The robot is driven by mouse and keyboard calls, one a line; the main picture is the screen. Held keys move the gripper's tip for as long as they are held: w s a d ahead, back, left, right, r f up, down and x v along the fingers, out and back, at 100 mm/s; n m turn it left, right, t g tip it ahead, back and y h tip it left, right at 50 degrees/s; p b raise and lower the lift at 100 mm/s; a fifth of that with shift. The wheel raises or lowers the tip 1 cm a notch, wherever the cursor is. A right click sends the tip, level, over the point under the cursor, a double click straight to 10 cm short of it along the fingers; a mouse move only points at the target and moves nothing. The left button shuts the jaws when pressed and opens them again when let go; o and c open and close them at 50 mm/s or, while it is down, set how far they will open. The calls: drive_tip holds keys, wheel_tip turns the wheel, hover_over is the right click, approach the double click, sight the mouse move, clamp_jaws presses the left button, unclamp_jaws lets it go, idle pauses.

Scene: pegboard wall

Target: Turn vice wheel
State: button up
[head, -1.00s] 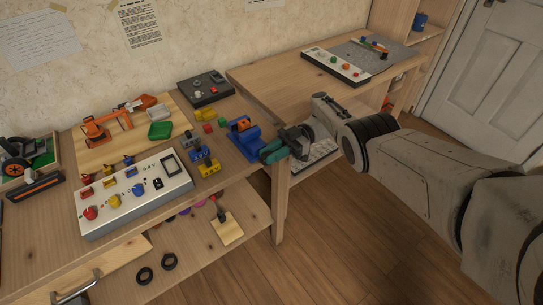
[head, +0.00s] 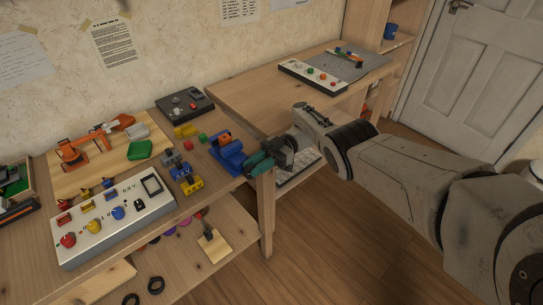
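The blue vice (head: 229,158) stands at the right front edge of the left workbench, with an orange part (head: 223,139) on top. My gripper (head: 259,166), with teal fingers, is at the vice's right end, just off the bench edge. The fingers overlap the vice's end in the picture. I cannot make out the vice wheel; the fingers may hide it. I cannot tell whether the fingers touch it, or whether they are open or shut on anything.
Small yellow and blue blocks (head: 187,179) lie left of the vice. A white control panel (head: 115,218) is at the bench front, and a dark box (head: 185,105) behind. A second wooden bench (head: 250,90) stands behind my gripper. Open floor (head: 330,235) lies in front.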

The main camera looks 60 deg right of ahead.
drive_tip(key=b+v, duration=1)
drive_tip(key=b, duration=0.2)
drive_tip(key=shift+b, duration=0.35)
